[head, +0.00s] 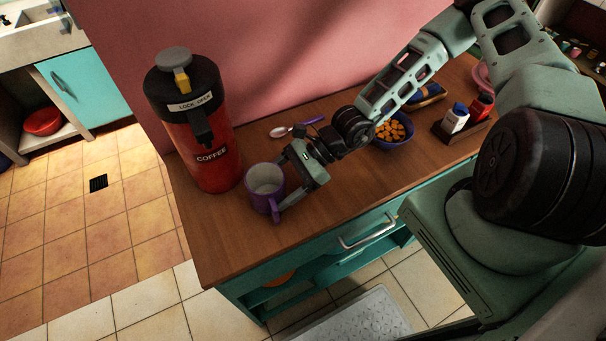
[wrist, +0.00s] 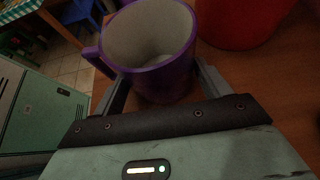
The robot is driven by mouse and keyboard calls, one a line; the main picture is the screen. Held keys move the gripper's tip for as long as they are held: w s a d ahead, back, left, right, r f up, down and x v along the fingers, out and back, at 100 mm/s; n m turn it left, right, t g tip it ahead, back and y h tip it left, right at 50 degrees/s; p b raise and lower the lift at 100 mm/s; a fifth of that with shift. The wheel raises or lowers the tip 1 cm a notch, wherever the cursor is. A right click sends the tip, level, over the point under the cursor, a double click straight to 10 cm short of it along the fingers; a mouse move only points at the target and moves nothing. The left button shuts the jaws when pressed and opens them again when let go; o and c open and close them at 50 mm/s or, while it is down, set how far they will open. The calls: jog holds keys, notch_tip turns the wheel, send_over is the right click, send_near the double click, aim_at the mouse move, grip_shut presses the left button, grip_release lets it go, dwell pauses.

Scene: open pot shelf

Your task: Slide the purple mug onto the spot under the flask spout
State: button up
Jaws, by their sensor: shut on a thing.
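The purple mug (head: 262,197) stands upright on the wooden counter, just right of the red flask. Its inside is pale and looks empty, and its handle points toward the counter's front edge. The red flask (head: 205,150) has a black top with a spout (head: 200,125) on the side facing the mug. The mug is close to the flask's base. My gripper (head: 279,185) is shut on the mug from the right. In the wrist view the fingers are on both sides of the mug (wrist: 152,50), and the flask's red base (wrist: 240,18) is right beside it.
A spoon (head: 297,129) lies behind my gripper. A blue bowl of orange pieces (head: 392,130) and a wooden tray with bottles (head: 460,128) stand farther right. The counter's front edge, above a drawer handle (head: 367,232), is near the mug. A pink wall rises behind.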

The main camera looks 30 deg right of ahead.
jog(key=shift+w+a, duration=0.15)
jog(key=shift+a, duration=1.6)
jog(key=shift+w+a+p, duration=0.15)
jog(key=shift+a+p, duration=0.65)
jog(key=shift+a, duration=0.35)
jog(key=shift+w+a+p, duration=0.15)
jog(key=shift+a+p, duration=0.65)
jog(key=shift+a, duration=0.3)
jog(key=o, duration=0.8)
jog(key=shift+w+d, duration=0.1)
jog(key=shift+d, duration=0.05)
jog(key=b+v, duration=0.2)
jog(key=v, duration=0.3)
jog(key=shift+d+r, duration=0.15)
jog(key=shift+d, duration=0.2)
jog(key=b+v, duration=0.1)
jog(key=v, duration=1)
jog(key=shift+d+r, duration=0.15)
